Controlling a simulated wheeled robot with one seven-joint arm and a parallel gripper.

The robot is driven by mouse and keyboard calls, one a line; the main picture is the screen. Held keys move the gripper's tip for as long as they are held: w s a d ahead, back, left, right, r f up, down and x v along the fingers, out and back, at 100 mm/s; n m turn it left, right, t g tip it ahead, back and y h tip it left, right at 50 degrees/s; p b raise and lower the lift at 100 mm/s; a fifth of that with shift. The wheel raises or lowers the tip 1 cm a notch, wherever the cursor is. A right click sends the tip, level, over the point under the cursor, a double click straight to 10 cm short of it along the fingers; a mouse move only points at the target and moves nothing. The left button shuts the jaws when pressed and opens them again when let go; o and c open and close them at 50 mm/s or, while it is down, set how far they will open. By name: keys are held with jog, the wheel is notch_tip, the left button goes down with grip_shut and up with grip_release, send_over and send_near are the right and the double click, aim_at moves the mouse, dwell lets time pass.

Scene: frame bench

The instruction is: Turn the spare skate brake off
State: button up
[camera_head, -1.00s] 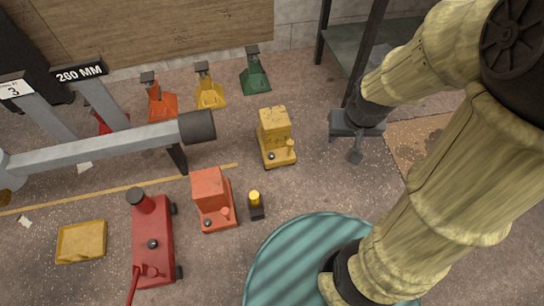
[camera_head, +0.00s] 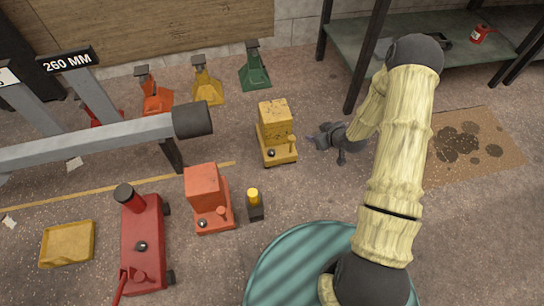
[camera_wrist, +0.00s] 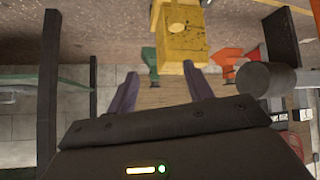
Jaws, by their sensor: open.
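Two box-like units with a small knob and a black dial on their bases look like skates: a yellow unit (camera_head: 274,122) and an orange-red unit (camera_head: 203,186) nearer me. No label shows which is the spare. The yellow unit's upright peg (camera_head: 291,140) is on the right of its base. My gripper (camera_head: 318,139) is open and empty, just right of the yellow unit, apart from it. In the wrist view the yellow unit (camera_wrist: 178,40) is beyond and between my spread purple fingers (camera_wrist: 160,88). The brake's setting cannot be read.
A black post with yellow top (camera_head: 255,205) stands by the orange-red unit. A red jack (camera_head: 145,240) and yellow tray (camera_head: 68,245) lie left. Orange, yellow and green stands (camera_head: 254,72) line the back. A grey beam (camera_head: 90,145) juts in from the left. A shelf (camera_head: 350,45) stands behind.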

jog(key=s+a+f+t+y+b, duration=0.2)
jog(key=a+f+y+b, duration=0.1)
jog(key=f, duration=1)
jog(key=t+y+b, duration=0.3)
jog(key=t+b, duration=0.1)
jog(key=t, duration=0.1)
send_near(274, 156)
jog(key=v, duration=0.6)
jog(key=shift+w+a+r+m, duration=0.1)
jog(key=shift+a+r+m, duration=0.05)
jog(key=shift+r+m, duration=0.25)
jog(key=b+x, duration=0.2)
jog(key=x, duration=0.3)
jog(key=b+x, duration=0.3)
jog(key=x, duration=0.2)
jog(key=f+b+x, duration=0.1)
jog(key=b+x, duration=0.2)
jog(key=x, duration=0.3)
jog(key=shift+w, duration=0.1)
jog(key=shift+w+a+r+b, duration=0.2)
jog(key=shift+w+a+b, duration=0.25)
jog(key=shift+w, duration=0.1)
jog(key=c, duration=1)
